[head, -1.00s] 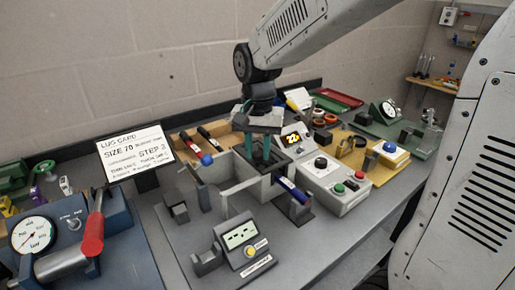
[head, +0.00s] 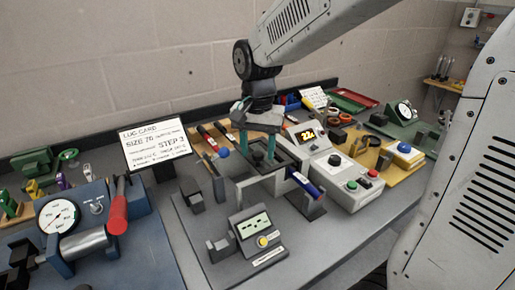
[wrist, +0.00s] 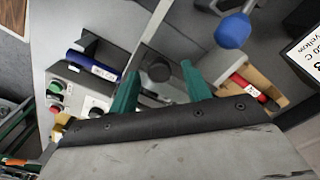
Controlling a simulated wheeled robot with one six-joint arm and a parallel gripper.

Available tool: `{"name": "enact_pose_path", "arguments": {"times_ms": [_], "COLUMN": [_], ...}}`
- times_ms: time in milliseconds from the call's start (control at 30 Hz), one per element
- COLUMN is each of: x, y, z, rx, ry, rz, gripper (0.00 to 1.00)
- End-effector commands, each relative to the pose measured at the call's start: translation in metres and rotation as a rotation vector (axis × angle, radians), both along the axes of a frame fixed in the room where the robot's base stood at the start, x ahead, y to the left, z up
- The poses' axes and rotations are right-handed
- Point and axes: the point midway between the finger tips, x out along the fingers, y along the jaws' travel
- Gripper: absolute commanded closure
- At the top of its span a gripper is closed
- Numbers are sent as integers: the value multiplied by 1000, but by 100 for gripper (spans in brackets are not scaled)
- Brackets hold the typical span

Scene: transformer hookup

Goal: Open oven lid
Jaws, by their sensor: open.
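The oven looks to be the pale grey box (head: 272,184) with a dark top, beside a control unit (head: 340,178) with a lit display. My gripper (head: 257,149) points down over the box, with its two green fingers apart and nothing visibly held. In the wrist view, the open fingers (wrist: 160,72) straddle a dark round knob-like part (wrist: 158,72) on a grey surface; I cannot tell whether they touch it. A blue ball (head: 222,153) is left of the box and also shows in the wrist view (wrist: 233,31). The lid's hinge is not clear.
A blue cylinder (head: 305,185) rests in a holder right of the box. A small meter (head: 254,230) stands in front. A lug card (head: 155,145) and a blue press with a red handle (head: 117,214) are at left. Bare bench lies at the front right.

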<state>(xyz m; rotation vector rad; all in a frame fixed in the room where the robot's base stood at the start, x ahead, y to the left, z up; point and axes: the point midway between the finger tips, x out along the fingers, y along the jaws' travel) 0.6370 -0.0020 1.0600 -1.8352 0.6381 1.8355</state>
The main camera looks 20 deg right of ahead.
Motion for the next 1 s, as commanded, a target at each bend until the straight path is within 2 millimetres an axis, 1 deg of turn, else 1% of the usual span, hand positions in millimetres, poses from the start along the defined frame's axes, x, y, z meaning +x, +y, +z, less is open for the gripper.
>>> {"name": "enact_pose_path", "arguments": {"times_ms": [300, 400, 533, 767, 800, 867, 900, 967, 1000], "x": [0, 1, 0, 0, 0, 0, 1, 6, 14], "y": [0, 1, 1, 1, 1, -1, -6, -19, -31], "z": [52, 64, 72, 74, 74, 73, 71, 66, 64], "rx": [0, 0, 0, 0, 0, 0, -1, 0, 7], "ry": [-4, -3, 0, 0, 0, 0, 6, 18, 27], "rz": [0, 0, 0, 0, 0, -5, -16, -50, -85], "gripper": [52, 52, 52, 52, 55, 71, 82, 99, 100]}}
